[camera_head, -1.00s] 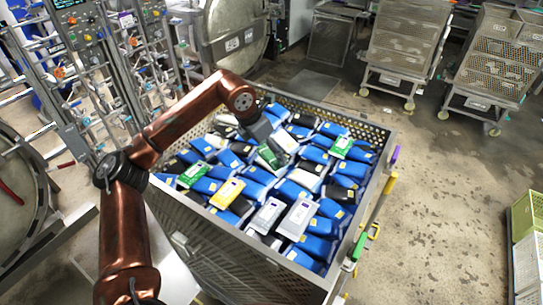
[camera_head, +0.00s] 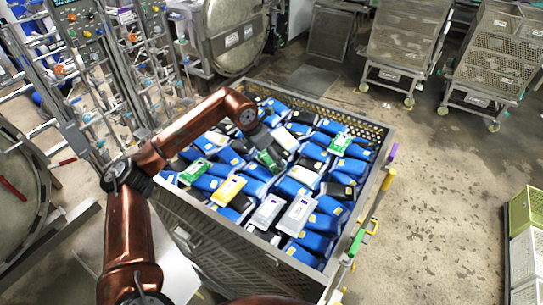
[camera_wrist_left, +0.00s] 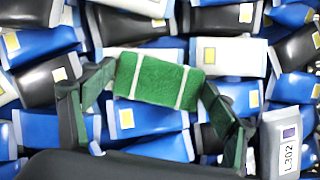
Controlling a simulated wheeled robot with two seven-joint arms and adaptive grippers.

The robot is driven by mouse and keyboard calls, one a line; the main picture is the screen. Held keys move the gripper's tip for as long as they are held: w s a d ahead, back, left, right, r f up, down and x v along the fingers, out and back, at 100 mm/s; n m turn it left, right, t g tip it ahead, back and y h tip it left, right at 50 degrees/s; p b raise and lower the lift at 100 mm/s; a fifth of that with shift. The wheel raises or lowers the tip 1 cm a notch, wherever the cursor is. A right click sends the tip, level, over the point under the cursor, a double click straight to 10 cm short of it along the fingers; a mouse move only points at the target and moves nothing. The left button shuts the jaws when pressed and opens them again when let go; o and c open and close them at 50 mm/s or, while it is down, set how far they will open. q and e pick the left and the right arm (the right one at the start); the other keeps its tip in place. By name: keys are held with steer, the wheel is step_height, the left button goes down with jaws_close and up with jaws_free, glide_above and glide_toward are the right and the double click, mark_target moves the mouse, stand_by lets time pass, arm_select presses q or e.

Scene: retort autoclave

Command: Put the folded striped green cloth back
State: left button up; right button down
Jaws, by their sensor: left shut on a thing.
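The folded green cloth with white stripes (camera_wrist_left: 158,82) lies crosswise between the fingertips of my left gripper (camera_wrist_left: 152,100) in the left wrist view. The gripper is shut on it, with a finger at each end. In the head view the left gripper (camera_head: 266,150) is low over the pouches in the large basket, and the cloth (camera_head: 270,160) shows partly below it. I cannot tell whether the cloth touches the pouches under it. My right gripper is not in view.
The perforated metal basket (camera_head: 385,165) is full of blue, black, white, green and yellow pouches. Wheeled racks (camera_head: 405,45) stand at the back right. Green and white crates (camera_head: 524,235) stand at the right edge. The floor between is clear.

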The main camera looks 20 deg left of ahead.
arm_select(q)
steer(key=o, duration=1)
steer(key=shift+a+r, duration=0.1)
steer(key=shift+r, duration=0.2)
steer(key=b+v, duration=0.1)
steer(key=v, duration=1)
steer(key=shift+s+r+b, duration=0.2)
steer(key=shift+r+b, duration=0.1)
